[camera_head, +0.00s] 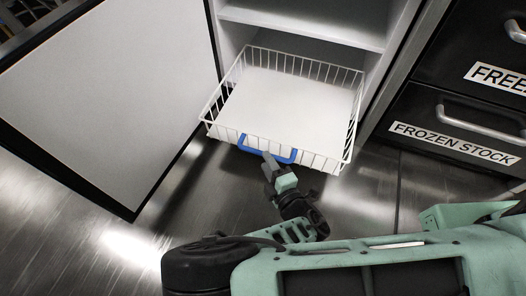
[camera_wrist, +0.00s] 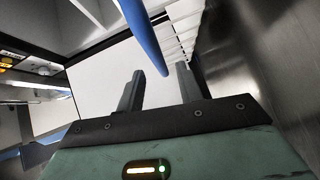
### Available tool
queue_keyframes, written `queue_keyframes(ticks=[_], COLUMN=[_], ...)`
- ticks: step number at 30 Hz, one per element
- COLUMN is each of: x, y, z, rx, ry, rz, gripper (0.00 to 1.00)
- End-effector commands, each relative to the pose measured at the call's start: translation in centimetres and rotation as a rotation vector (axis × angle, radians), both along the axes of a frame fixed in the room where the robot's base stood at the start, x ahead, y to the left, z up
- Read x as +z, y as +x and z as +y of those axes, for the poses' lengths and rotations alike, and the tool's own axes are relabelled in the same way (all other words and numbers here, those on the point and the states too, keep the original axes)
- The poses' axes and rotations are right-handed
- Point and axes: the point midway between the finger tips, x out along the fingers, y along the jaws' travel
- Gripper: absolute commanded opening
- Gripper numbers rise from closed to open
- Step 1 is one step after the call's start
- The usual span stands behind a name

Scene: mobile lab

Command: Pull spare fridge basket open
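The white wire basket (camera_head: 215,112) extends forward out of the open fridge cabinet in the head view, with a plain white floor. A blue handle (camera_head: 283,155) is on its front side, and it shows as a blue bar (camera_wrist: 146,38) in the wrist view.
The fridge door (camera_head: 120,90) stands open at the left. A white shelf (camera_head: 300,25) is above the basket. Black drawers with metal handles, one labelled FROZEN STOCK (camera_head: 455,145), are at the right. Dark metallic floor (camera_head: 100,215) is clear at lower left.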

Motion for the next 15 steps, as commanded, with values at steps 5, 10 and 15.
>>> queue_keyframes(ticks=[5,10,15], x=[0.5,0.4,0.3], y=[-1.9,-2.4,-2.4], z=[-1.0,-1.2,-1.2], rx=[0.0,-0.001,0.0], ry=[-0.002,-0.001,-0.001], rz=[-0.001,0.0,0.0], gripper=[0.36,0.36,0.36])
